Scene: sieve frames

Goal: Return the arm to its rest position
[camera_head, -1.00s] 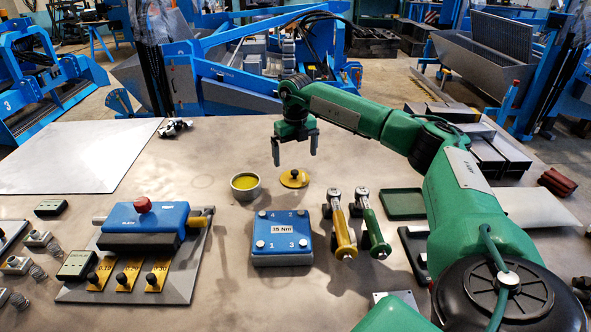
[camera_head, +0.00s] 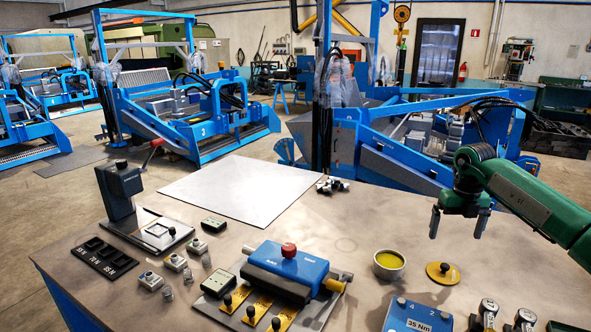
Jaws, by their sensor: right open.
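My right gripper (camera_head: 459,222) hangs on the green right arm (camera_head: 535,205) at the right of the head view. Its two grey fingers point down, apart and empty, above the table behind the small bowl and the yellow lid. Part of the arm runs out of the picture at the right edge. My left gripper is not in view.
Below the gripper are a bowl of yellow stuff (camera_head: 388,262), a yellow knobbed lid (camera_head: 443,272) and a blue block marked 35 Nm (camera_head: 415,318). A blue device with a red knob (camera_head: 290,265) sits left of them. A bare grey sheet (camera_head: 240,188) lies behind.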

